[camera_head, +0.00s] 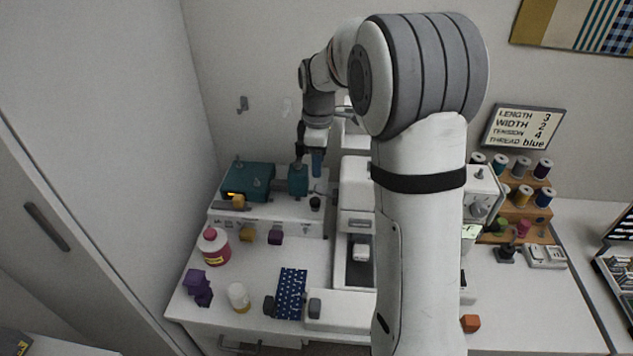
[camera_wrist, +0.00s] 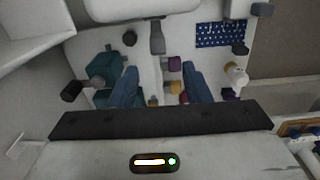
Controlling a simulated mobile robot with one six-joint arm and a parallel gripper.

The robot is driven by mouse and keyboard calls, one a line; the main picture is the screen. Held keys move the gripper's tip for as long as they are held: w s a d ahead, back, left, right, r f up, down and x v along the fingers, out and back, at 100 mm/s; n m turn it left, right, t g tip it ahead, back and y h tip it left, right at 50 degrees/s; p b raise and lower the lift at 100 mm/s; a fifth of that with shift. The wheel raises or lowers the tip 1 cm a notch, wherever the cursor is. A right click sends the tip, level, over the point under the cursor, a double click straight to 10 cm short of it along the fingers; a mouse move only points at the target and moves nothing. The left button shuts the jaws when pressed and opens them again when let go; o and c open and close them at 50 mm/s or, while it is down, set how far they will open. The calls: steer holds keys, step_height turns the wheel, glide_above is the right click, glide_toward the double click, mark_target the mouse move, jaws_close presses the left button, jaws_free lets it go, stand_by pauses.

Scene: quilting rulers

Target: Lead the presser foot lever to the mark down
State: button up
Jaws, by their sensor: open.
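My gripper (camera_head: 316,168) points down over the back left of the table in the head view, near the teal machine. In the wrist view the two blue fingers of my gripper (camera_wrist: 160,80) are spread apart, with nothing held between them. The white sewing machine (camera_head: 357,170) is largely hidden behind my arm in the head view. In the wrist view a grey lever-like part (camera_wrist: 157,38) sticks out from a white body, ahead of and apart from the fingers. I cannot tell surely that it is the presser foot lever. No down mark can be made out.
A teal box (camera_head: 248,178) sits on a white unit left of my gripper. A pink-red bottle (camera_head: 214,248), purple blocks (camera_head: 197,288), a yellow-white jar (camera_head: 239,297) and blue patterned cloth (camera_head: 291,292) lie in front. A thread rack (camera_head: 521,205) stands at right.

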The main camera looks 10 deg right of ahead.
mark_target(318, 187)
steer(key=shift+w+f, duration=0.15)
steer(key=shift+f, duration=0.25)
step_height(318, 187, down, 7)
steer(key=shift+f+p, duration=0.15)
steer(key=shift+p, duration=0.35)
